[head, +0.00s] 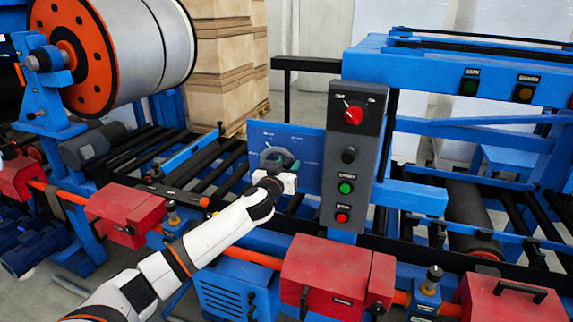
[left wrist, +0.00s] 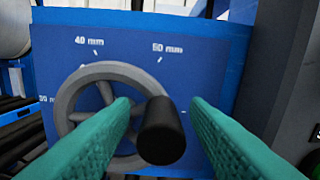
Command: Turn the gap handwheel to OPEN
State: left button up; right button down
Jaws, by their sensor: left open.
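The gap handwheel (left wrist: 69,102) is a grey spoked wheel on a blue panel (left wrist: 215,55) with white marks reading 40 mm and 50 mm; another mark at the left is partly cut off. Its black knob (left wrist: 163,132) sticks out toward the camera at the wheel's lower right. My left gripper (left wrist: 160,118) is open, its two green fingers on either side of the knob, with nothing gripped. In the head view the handwheel (head: 272,153) is partly hidden behind my left gripper (head: 272,172). No OPEN mark is readable. My right gripper is not in view.
A dark grey control post (head: 350,160) with a red selector, a black knob and green and red buttons stands just right of the panel. Red boxes (head: 325,275) and an orange rail line the front. Rollers and a large reel (head: 120,50) lie left.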

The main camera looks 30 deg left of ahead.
pick_arm(q)
grip_shut()
